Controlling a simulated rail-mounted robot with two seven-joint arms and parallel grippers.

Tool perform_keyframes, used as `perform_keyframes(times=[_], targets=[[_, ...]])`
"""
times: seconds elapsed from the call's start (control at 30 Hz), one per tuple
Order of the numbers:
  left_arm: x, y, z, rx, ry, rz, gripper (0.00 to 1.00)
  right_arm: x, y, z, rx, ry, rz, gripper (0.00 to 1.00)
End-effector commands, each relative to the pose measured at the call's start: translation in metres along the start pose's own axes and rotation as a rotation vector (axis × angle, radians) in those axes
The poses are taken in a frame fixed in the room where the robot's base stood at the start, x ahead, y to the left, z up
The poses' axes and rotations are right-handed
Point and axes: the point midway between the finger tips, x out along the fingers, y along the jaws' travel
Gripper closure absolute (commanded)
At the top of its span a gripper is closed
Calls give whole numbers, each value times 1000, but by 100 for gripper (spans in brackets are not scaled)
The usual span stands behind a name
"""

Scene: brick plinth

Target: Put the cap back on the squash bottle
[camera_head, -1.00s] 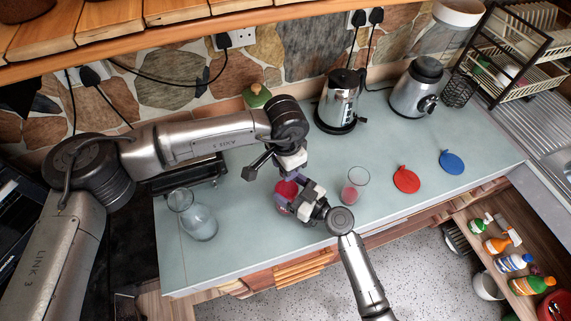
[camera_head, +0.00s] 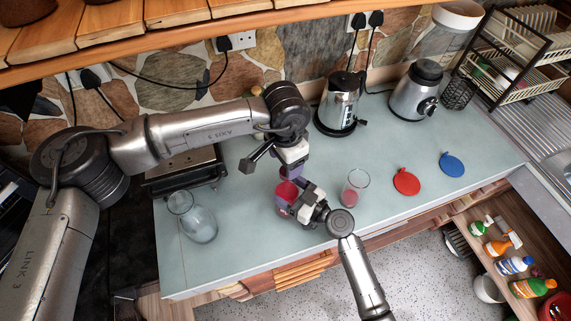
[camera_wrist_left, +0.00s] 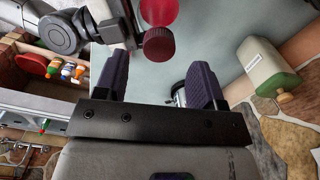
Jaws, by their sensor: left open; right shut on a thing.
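The squash bottle (camera_head: 283,208) is pink-red and stands near the counter's front edge, partly hidden by my grippers. My right gripper (camera_head: 297,203) is shut on its body from the front right. In the left wrist view the bottle (camera_wrist_left: 160,10) shows at the top, with a dark red ridged cap (camera_wrist_left: 158,44) at its mouth end. The cap appears to sit on the bottle; how tightly, I cannot tell. My left gripper (camera_head: 289,172) is open just behind and above it. In its wrist view the spread fingers (camera_wrist_left: 160,78) are empty, with the cap beyond them.
A glass with pink drink (camera_head: 355,188) stands close on the right, a glass jug (camera_head: 200,225) at left. Red (camera_head: 406,180) and blue (camera_head: 452,163) discs lie further right. A kettle (camera_head: 338,100) stands behind. A pale green-shouldered container (camera_wrist_left: 267,67) shows in the wrist view.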

Motion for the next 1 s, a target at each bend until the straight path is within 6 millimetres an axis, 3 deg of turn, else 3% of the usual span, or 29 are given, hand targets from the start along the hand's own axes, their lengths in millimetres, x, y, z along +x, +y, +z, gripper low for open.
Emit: perform_keyframes(times=[0.3, 0.4, 0.57, 0.77, 0.9, 1.0], targets=[[-8, 0, 0, 0, -1, 0, 37, 0, 0, 1, -1, -1, 0, 92], [-8, 1, 0, -5, 3, 6, 41, 0, 0, 1, -1, -1, 0, 92], [-8, 19, -13, -97, 65, 105, 41, 0, 0, 1, -1, -1, 0, 92], [-28, 75, -56, -455, 208, 488, 41, 0, 0, 1, 0, -1, 0, 92], [-63, 110, -91, -811, 229, 864, 41, 0, 0, 1, -1, -1, 0, 92], [-93, 124, -114, -1074, 178, 1143, 41, 0, 0, 1, -1, -1, 0, 92]])
